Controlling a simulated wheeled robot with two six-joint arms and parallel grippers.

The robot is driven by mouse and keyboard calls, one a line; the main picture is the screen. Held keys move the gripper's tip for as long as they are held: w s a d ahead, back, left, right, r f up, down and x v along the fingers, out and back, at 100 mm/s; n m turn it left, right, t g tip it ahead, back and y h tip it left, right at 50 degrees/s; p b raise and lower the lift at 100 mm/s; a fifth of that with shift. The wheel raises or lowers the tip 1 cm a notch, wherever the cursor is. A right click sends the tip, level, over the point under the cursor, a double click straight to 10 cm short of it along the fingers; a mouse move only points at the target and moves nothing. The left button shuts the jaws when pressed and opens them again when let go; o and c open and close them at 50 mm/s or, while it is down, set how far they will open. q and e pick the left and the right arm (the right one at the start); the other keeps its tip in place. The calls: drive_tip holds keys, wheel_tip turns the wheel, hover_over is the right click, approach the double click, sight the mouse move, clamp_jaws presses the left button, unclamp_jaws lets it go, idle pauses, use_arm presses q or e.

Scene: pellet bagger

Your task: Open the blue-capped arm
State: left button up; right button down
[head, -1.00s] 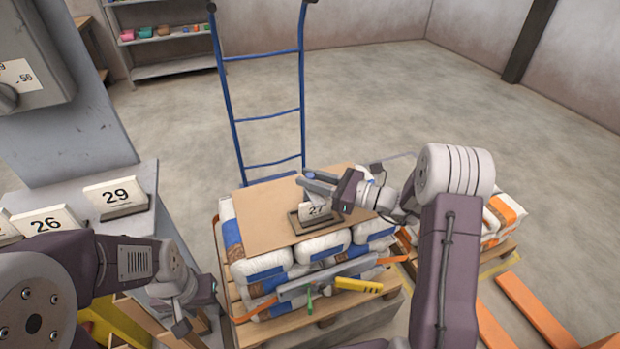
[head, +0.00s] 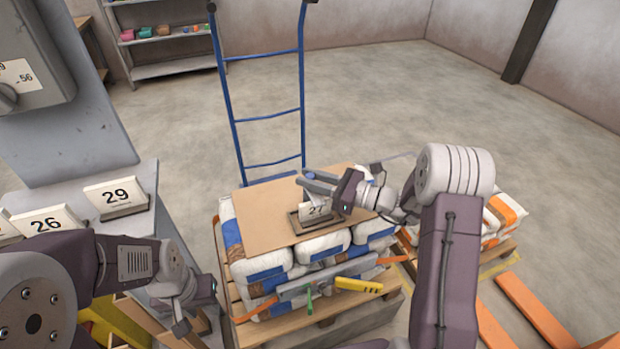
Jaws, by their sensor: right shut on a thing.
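The blue-capped arm (head: 309,174) shows only as a small blue end at the fingertips of my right gripper (head: 318,182). My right gripper is shut on it, above the brown sheet on the bag stack, and the fingers hide most of the arm. A card marked 27 (head: 316,210) stands in a dark holder just below this gripper. My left gripper (head: 194,322) is at the lower left, pointing down beside the pallet, with its fingers apart and nothing seen between them.
A grey bar with a yellow handle (head: 358,285) and a green lever (head: 309,301) crosses the front of the stacked bags (head: 262,268). A blue hand truck (head: 270,116) stands behind. Cards 26 (head: 46,225) and 29 (head: 121,196) are at left.

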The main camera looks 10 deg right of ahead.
drive_tip(key=shift+w+r+p, duration=0.1)
drive_tip(key=shift+r+p, duration=0.1)
drive_tip(key=shift+p, duration=0.3)
drive_tip(key=w+m+g+h+p, duration=0.1)
drive_tip(key=w+p, duration=0.1)
drive_tip(key=p, duration=0.2)
drive_tip(key=w+f+m+g+h+p, duration=0.1)
drive_tip(key=w+m+p, duration=0.1)
drive_tip(key=p, duration=0.3)
drive_tip(key=w+a+m+g+h+p, duration=0.1)
drive_tip(key=w+g+p, duration=0.1)
drive_tip(key=p, duration=0.2)
drive_tip(key=shift+w+a+f, duration=0.1)
drive_tip(key=shift+w+f, duration=0.1)
drive_tip(key=shift+f, duration=0.15)
drive_tip(key=shift+w+f+h, duration=0.25)
drive_tip(key=shift+f+h, duration=0.05)
drive_tip(key=shift+w+a+f, duration=0.15)
drive_tip(key=shift+w+f, duration=0.3)
drive_tip(key=shift+w, duration=0.05)
drive_tip(key=shift+f, duration=0.15)
drive_tip(key=c, duration=1.3)
unclamp_jaws()
drive_tip(key=shift+c, duration=0.2)
drive_tip(key=shift+o, duration=0.7)
drive_tip(key=shift+w+f, duration=0.15)
drive_tip(key=shift+w, duration=0.05)
drive_tip(key=shift+a, duration=0.1)
